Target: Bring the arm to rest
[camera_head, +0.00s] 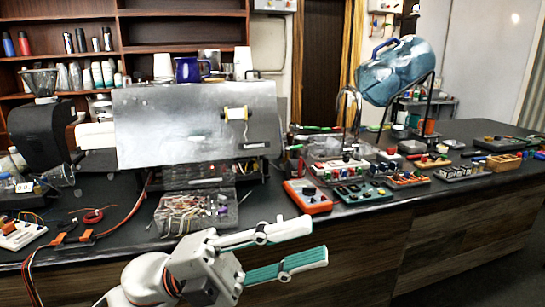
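My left arm comes in at the bottom of the head view. Its gripper (316,240) points right, in front of the counter's front edge. Its two pale fingers, with teal inner pads, stand apart with nothing between them. The gripper overlaps the counter front in the picture and appears to touch nothing. The brewer (195,125), a machine with a grey metal panel and a yellow spool, stands on the counter behind it. My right gripper is not in view.
The dark counter (275,228) runs across the view. A tray of loose wires (195,212), an orange device (308,197) and a green board (358,192) lie near its front. A black grinder (40,130) stands left, a blue water bottle (395,72) back right. The floor at lower right is clear.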

